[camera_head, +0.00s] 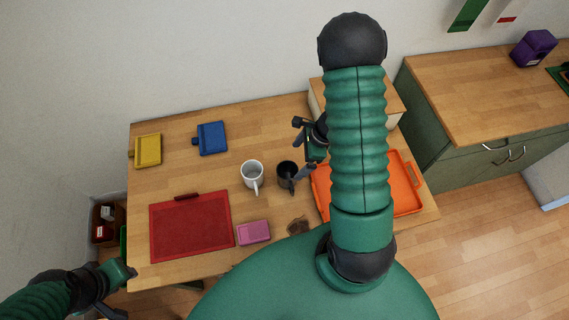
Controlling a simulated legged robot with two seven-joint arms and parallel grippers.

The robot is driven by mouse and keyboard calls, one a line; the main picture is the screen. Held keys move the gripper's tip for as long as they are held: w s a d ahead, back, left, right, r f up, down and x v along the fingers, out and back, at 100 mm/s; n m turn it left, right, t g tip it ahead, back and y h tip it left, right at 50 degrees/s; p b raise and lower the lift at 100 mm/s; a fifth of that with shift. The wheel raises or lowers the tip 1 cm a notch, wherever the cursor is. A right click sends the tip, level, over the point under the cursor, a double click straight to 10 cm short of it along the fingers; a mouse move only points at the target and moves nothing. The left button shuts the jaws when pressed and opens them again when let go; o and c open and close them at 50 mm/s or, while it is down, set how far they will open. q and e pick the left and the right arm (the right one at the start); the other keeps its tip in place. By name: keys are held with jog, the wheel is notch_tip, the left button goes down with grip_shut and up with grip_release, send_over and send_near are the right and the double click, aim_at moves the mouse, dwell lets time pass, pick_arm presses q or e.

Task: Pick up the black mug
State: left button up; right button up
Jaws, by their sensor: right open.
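The black mug (287,171) stands upright on the wooden table, just right of a white mug (252,174). Its handle points down toward the near side. My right gripper (299,148) is open, just up and to the right of the black mug. Its lower finger is close to the mug's right side; I cannot tell whether they touch. My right arm hides part of that gripper. My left gripper (122,292) is at the lower left, off the table's near-left corner, with its fingers apart and nothing between them.
An orange tray (404,207) lies right of the mugs, partly behind my arm. A red mat (190,228), pink box (254,232), blue board (212,138) and yellow board (148,150) lie on the table. A pale box (315,97) stands behind my arm, near the wall.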

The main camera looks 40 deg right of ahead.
jog(key=d+m, duration=0.2)
jog(key=p, duration=0.2)
send_over(285, 173)
jog(key=s+a, duration=0.2)
jog(key=shift+t, duration=0.3)
jog(key=f, duration=1.5)
jog(key=shift+s+d+f, duration=0.2)
jog(key=shift+f, duration=0.1)
jog(key=shift+w+a+f, duration=0.1)
jog(key=shift+w+f, duration=0.05)
jog(key=shift+w, duration=0.05)
jog(key=shift+a, duration=0.1)
jog(key=c, duration=0.3)
jog(key=shift+s, duration=0.1)
jog(key=c, duration=0.7)
pick_arm(q)
jog(key=r, duration=0.1)
jog(key=s+r, duration=0.1)
jog(key=r, duration=0.1)
jog(key=shift+s+a, duration=0.1)
jog(key=shift+s, duration=0.2)
pick_arm(e)
jog(key=c, duration=0.8)
